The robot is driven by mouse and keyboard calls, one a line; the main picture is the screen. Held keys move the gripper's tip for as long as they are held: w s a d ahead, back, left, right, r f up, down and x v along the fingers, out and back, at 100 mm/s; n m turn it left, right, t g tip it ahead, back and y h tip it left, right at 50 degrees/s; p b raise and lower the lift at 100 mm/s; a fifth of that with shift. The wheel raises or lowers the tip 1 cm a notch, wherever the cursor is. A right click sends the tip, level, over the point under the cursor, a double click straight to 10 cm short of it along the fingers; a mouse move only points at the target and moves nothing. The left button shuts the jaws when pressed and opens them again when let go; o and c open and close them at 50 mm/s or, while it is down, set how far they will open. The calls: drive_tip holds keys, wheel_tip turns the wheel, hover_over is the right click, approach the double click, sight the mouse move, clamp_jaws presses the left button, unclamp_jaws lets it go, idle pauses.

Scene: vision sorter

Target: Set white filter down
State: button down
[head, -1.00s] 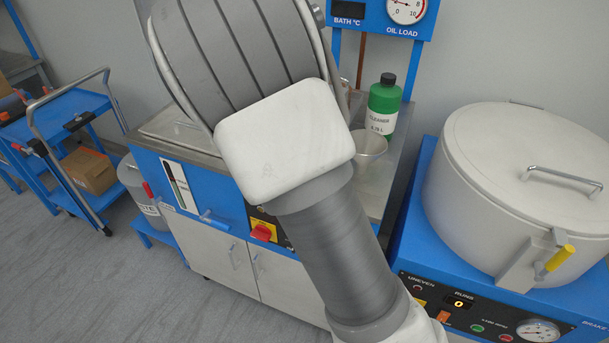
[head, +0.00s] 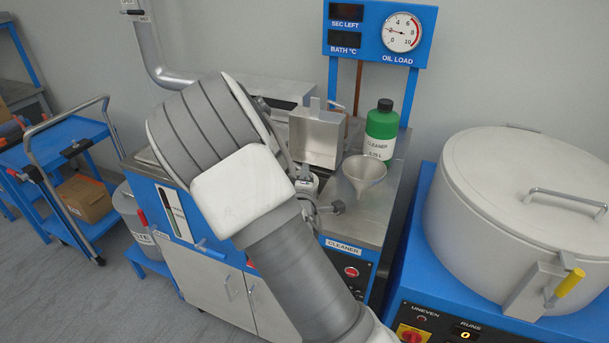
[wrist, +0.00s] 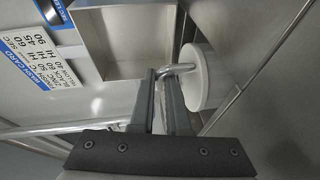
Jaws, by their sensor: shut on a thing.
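The white filter (wrist: 199,78) shows in the wrist view as a round white body with a bent metal handle. My gripper (wrist: 160,76) has its two fingers shut at that handle, so the filter hangs just beyond the fingertips. An open square steel basin (wrist: 138,45) lies beside it to the left. I cannot tell whether the filter touches the surface beneath. In the head view my arm covers most of the gripper, and I cannot make out the filter clearly.
A funnel (head: 361,174) and a green cleaner bottle (head: 381,128) stand on the steel bench right of my arm. A steel box (head: 316,139) stands behind. A large lidded drum (head: 520,210) is at right, a blue cart (head: 72,135) at far left.

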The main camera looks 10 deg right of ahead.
drive_tip(key=shift+f+b, duration=0.55)
drive_tip(key=shift+f, duration=0.05)
drive_tip(key=c, duration=0.9)
unclamp_jaws()
